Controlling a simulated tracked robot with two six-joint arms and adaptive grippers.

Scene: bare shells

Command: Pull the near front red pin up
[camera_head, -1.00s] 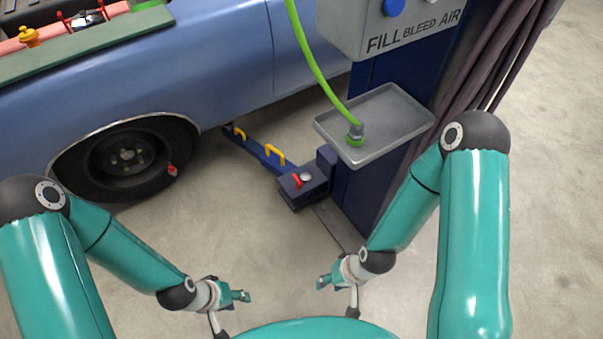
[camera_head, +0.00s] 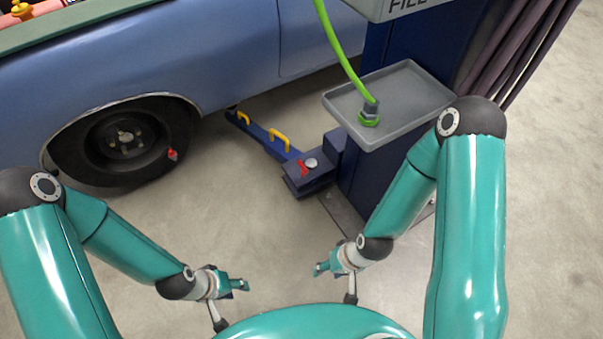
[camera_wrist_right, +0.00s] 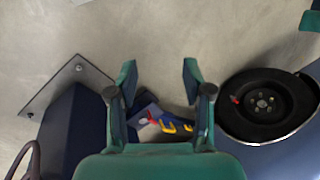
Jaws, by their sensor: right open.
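The red pin (camera_head: 303,168) sits on the dark blue pivot block (camera_head: 312,183) of the lift arm, beside a round silver cap. It also shows small in the right wrist view (camera_wrist_right: 152,118), beyond my fingers. My right gripper (camera_head: 319,269) is empty and well apart from the pin, lower and nearer to me. In the right wrist view its two fingers (camera_wrist_right: 158,85) are spread open. My left gripper (camera_head: 243,285) hangs at the lower left of the pin, apart from everything; its opening is too small to judge.
A blue lift arm (camera_head: 260,135) with yellow handles runs under the blue car (camera_head: 200,60). A grey tray (camera_head: 400,100) with a green hose (camera_head: 340,50) juts from the dark blue post (camera_head: 385,190) above the block. A wheel (camera_head: 125,140) stands left. The floor between is clear.

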